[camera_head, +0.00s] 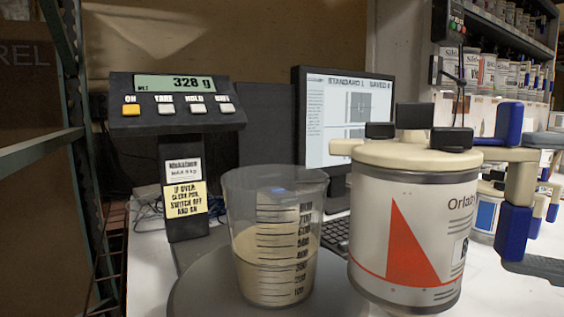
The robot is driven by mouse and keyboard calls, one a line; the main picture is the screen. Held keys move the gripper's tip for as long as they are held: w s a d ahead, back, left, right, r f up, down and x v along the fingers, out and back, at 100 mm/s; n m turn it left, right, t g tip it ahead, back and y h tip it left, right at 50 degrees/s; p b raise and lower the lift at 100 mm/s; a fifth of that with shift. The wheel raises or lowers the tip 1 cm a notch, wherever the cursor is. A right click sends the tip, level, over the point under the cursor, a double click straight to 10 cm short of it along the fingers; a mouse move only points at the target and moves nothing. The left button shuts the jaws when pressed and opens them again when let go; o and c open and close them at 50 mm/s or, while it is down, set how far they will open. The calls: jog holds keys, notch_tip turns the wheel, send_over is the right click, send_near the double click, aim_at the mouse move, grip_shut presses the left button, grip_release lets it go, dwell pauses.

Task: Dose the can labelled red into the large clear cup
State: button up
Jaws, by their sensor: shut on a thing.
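The can (405,240) is white and silver with a red triangle, a beige lid with black knobs and a beige spout at its left. The rest of its label is turned out of sight at the right. My gripper (513,178), with blue fingers, is shut on the can's beige handle at the right. The can looks about upright, right of the large clear cup (275,205), its spout near the cup's rim. The cup stands on the round scale plate (195,297) and holds beige liquid to around half its height. No stream shows from the spout.
The scale display (180,84) reads 328 g on a post left of the cup. A monitor (345,110) and keyboard (335,232) stand behind. Other cans (487,215) sit behind my gripper, and a shelf of cans (505,75) is at upper right. A green metal frame (75,100) is at left.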

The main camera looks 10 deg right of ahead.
aim_at(518, 121)
jog(key=a+r+h+p, duration=0.1)
jog(key=r+p, duration=0.3)
jog(key=p, duration=0.2)
jog(key=w+a+r+g+h+p, duration=0.1)
jog(key=r+p, duration=0.4)
jog(key=p, duration=0.1)
jog(key=a+r+n+g+h+p, duration=0.1)
jog(key=r+p, duration=0.4)
jog(key=p, duration=0.2)
jog(key=shift+w+a+r+h, duration=0.1)
jog(key=shift+w+a+h, duration=0.2)
jog(key=shift+w+a+g, duration=0.1)
jog(key=shift+a+g, duration=0.05)
jog(key=shift+g, duration=0.15)
jog(key=shift+f, duration=0.3)
jog(key=shift+a+r+h+p, duration=0.1)
jog(key=shift+r+h+p, duration=0.2)
jog(key=shift+r+p, duration=0.05)
jog(key=shift+w+a+r+p, duration=0.2)
jog(key=shift+r+p, duration=0.25)
jog(key=shift+p, duration=0.15)
